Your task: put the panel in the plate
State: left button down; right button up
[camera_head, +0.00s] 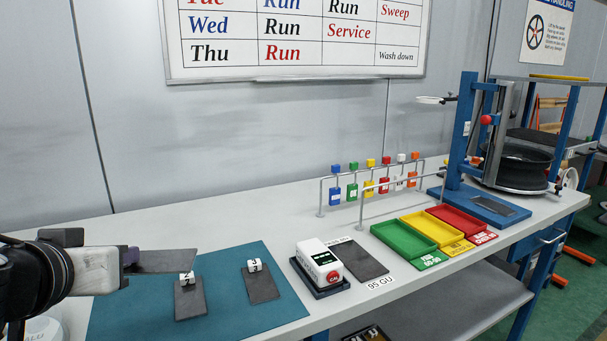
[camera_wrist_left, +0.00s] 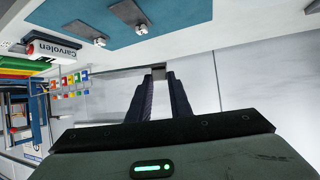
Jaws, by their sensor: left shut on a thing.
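My left gripper (camera_head: 128,260) comes in from the left, shut on a thin dark grey panel (camera_head: 165,262). It holds the panel roughly flat above the teal mat. In the left wrist view the two fingers (camera_wrist_left: 160,80) close on the panel's edge, and most of the panel is hidden. Two more dark panels lie on the mat, one with tag 2 (camera_head: 190,302) and one with tag 3 (camera_head: 262,288). A dark flat plate (camera_head: 362,262) lies to the right of the white meter, by a "95 GU" label. I cannot tell for sure which piece the task calls the plate. My right gripper is out of view.
The teal mat (camera_head: 225,318) covers the bench front. A white meter (camera_head: 320,262) stands in a dark base. Green (camera_head: 376,230), yellow (camera_head: 404,218) and red (camera_head: 430,210) trays sit farther right, before a rail with coloured tags. A blue wheel stand is beyond.

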aim_at(165, 274)
pick_arm(q)
jog(key=s+a+n+g+y, duration=0.1)
jog(key=s+a+n+y, duration=0.1)
jog(key=a, duration=0.6)
jog(key=s+a+n+y, duration=0.2)
jog(key=a, duration=0.6)
jog(key=w+d+f+m+h, duration=0.1)
jog(key=w+d+f, duration=0.1)
jog(key=d+f, duration=0.5)
jog(key=d+r+m+h, duration=0.1)
jog(key=d, duration=0.4)
jog(key=w+d+r+m+h, duration=0.1)
jog(key=d+r+m+h, duration=0.1)
jog(key=d, duration=0.3)
jog(key=d+r+m+t+h, duration=0.1)
jog(key=d, duration=0.5)
jog(key=shift+w+r+m+h, duration=0.15)
jog(key=shift+r+m+h, duration=0.1)
jog(key=shift+m+h, duration=0.05)
jog(key=shift+a, duration=0.1)
